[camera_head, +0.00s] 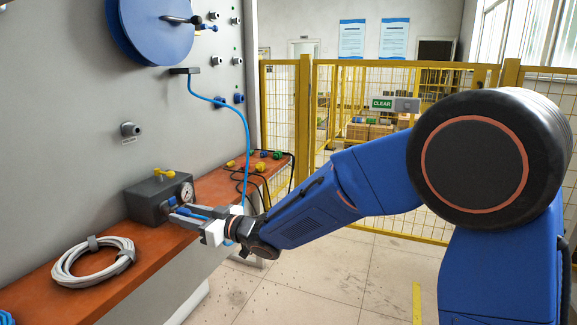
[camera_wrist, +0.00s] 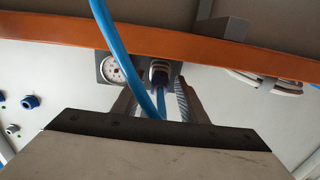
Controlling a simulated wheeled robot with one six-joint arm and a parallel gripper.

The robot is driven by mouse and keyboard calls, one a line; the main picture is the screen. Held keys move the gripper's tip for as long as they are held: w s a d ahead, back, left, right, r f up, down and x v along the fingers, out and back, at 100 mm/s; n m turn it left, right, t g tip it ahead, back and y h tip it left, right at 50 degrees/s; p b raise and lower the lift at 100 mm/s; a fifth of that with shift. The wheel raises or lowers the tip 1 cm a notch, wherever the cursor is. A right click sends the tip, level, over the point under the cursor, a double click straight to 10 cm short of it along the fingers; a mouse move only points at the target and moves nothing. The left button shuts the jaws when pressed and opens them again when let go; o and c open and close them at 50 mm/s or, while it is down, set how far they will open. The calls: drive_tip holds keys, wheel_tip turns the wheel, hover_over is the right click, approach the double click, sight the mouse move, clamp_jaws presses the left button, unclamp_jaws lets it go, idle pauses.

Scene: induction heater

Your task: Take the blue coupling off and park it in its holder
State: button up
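The blue coupling (camera_head: 171,202) sits on the front of a grey box (camera_head: 148,207) with a round gauge and a yellow valve handle, on the orange shelf. In the wrist view the coupling (camera_wrist: 159,74) shows between the fingers, beside the gauge (camera_wrist: 116,69), with a blue hose leading from it. My gripper (camera_head: 180,213) is at the box front. In the wrist view my gripper (camera_wrist: 155,98) has its fingers apart, one on each side of the coupling and hose, with gaps visible. I cannot tell which wall fitting is the coupling's holder.
A blue hose (camera_head: 246,135) hangs from a wall bracket (camera_head: 185,71) down to my gripper. A coiled grey cable (camera_head: 92,263) lies on the shelf (camera_head: 150,246). Coloured fittings (camera_head: 262,166) and black cable lie at its far end. Yellow fencing (camera_head: 305,110) stands behind.

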sight(191, 215)
idle(0.9)
clamp_jaws()
drive_tip(key=shift+d, duration=0.1)
drive_tip(key=shift+v, duration=2.9)
